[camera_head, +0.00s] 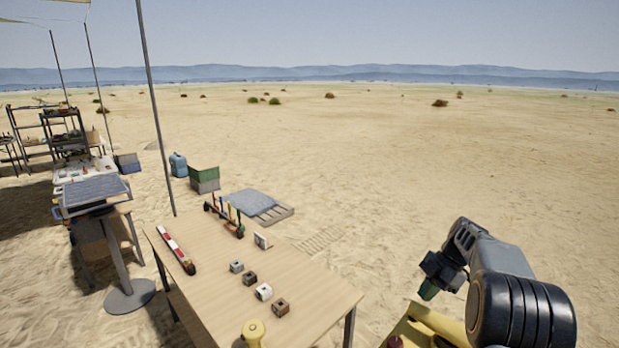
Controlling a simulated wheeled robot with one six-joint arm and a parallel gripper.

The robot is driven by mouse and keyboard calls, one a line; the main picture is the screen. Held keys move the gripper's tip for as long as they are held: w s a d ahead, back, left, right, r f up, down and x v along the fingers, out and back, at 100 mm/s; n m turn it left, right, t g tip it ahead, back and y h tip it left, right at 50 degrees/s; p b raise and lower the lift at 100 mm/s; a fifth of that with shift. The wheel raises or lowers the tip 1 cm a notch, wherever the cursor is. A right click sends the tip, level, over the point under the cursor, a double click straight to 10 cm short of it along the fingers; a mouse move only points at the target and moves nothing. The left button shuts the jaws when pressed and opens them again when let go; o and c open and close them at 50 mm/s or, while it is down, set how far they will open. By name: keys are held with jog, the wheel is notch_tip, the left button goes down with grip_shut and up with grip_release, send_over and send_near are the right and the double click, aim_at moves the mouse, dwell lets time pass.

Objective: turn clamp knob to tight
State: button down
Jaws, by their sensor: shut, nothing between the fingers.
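I cannot make out a clamp knob for certain in the head view. A yellow round-topped piece (253,330) stands at the near edge of the wooden table (215,290), cut off by the bottom of the frame; I cannot tell what it is. My gripper (428,291) hangs at the right, beyond the table's right edge, pointing down over the sand. It is shut and empty, and touches nothing that I can see.
Several small blocks (264,291) sit on the table. A red-and-white bar (176,250) lies at its left, and a rack of upright tools (225,215) stands at the far end. A pole (156,110) rises behind. Open sand lies to the right.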

notch_tip(320, 180, down, 4)
jog(key=shift+r+b, duration=0.15)
jog(key=shift+b, duration=1.05)
jog(key=shift+s+f, duration=0.15)
jog(key=shift+f, duration=0.05)
